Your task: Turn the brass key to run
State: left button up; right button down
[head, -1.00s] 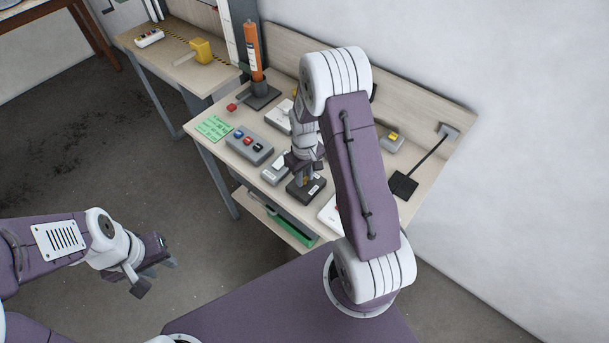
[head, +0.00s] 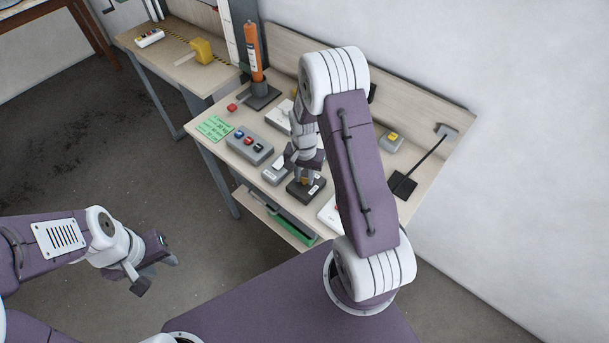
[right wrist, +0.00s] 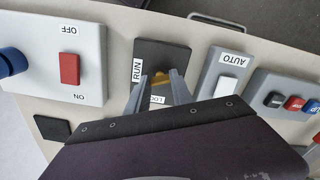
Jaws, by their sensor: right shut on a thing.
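The dark key-switch box (head: 310,190) sits near the front edge of the bench. In the right wrist view the box (right wrist: 160,53) carries a RUN label (right wrist: 137,71) and a second label, partly hidden, reading "LOC". My right gripper (right wrist: 160,86) reaches down over the box with its two fingers on either side of the brass key (right wrist: 160,78), shut on it. The fingers hide most of the key, so its pointing direction cannot be told. My left gripper (head: 153,272) is away from the bench, over the floor, empty, with its fingers apart.
An AUTO rocker box (right wrist: 221,80) and a box with several coloured buttons (head: 249,146) stand to one side of the key box. A white OFF/ON switch box (right wrist: 60,55) stands on the other side. An orange cylinder (head: 253,52) stands behind.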

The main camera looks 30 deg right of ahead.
jog(key=shift+w+r+m, duration=0.1)
jog(key=shift+w+m, duration=0.1)
jog(key=shift+m, duration=2.1)
jog(key=c, duration=1.2)
grip_release()
jog(key=shift+o, duration=0.4)
jog(key=shift+s, duration=0.1)
notch_tip(320, 180, up, 9)
jog(key=shift+b, duration=0.4)
